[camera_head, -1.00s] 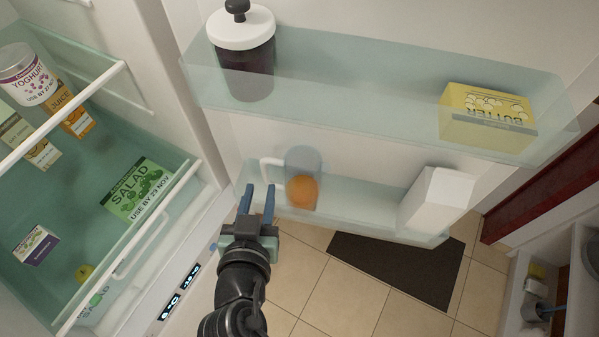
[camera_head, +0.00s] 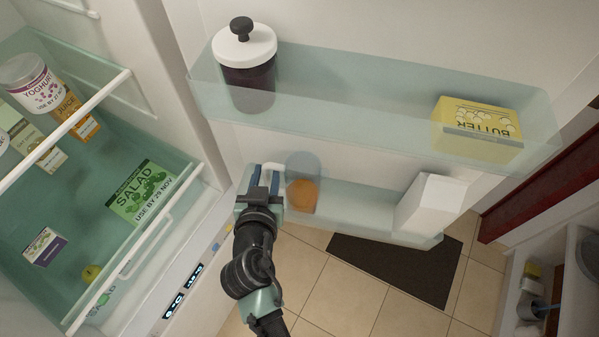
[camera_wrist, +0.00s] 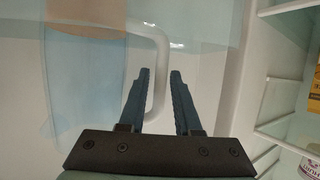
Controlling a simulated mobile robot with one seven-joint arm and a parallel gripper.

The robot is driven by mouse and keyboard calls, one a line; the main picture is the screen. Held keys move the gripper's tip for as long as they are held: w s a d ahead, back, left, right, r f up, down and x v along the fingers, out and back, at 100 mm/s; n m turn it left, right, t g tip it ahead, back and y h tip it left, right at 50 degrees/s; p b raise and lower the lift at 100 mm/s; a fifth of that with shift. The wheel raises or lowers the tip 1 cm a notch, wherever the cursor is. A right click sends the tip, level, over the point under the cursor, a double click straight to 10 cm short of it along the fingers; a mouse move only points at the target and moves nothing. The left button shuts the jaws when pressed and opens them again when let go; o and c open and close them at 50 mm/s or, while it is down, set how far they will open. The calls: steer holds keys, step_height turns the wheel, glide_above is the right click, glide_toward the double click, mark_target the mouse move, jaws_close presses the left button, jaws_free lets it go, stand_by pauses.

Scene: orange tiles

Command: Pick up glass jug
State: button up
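The glass jug (camera_head: 303,167) is a clear, bluish vessel with orange contents low in it. It stands in the lower shelf of the fridge door. Its white handle (camera_wrist: 162,60) is on the side toward my gripper. My gripper (camera_head: 264,178) is at the left end of that shelf, beside the jug. In the wrist view my gripper (camera_wrist: 160,72) is open, and the handle's upright bar shows between the two blue fingers. Whether the fingers touch the handle cannot be told. The jug body (camera_wrist: 85,75) lies left of the fingers, partly cut off by the frame.
The lower door shelf (camera_head: 365,198) also holds a white carton (camera_head: 430,205). The upper door shelf (camera_head: 340,95) above holds a dark jar with a white lid (camera_head: 246,70) and a butter box (camera_head: 478,130). The fridge interior with food is on the left.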

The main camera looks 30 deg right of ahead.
jaws_close()
steer(key=shift+r, duration=0.15)
stand_by(1.2)
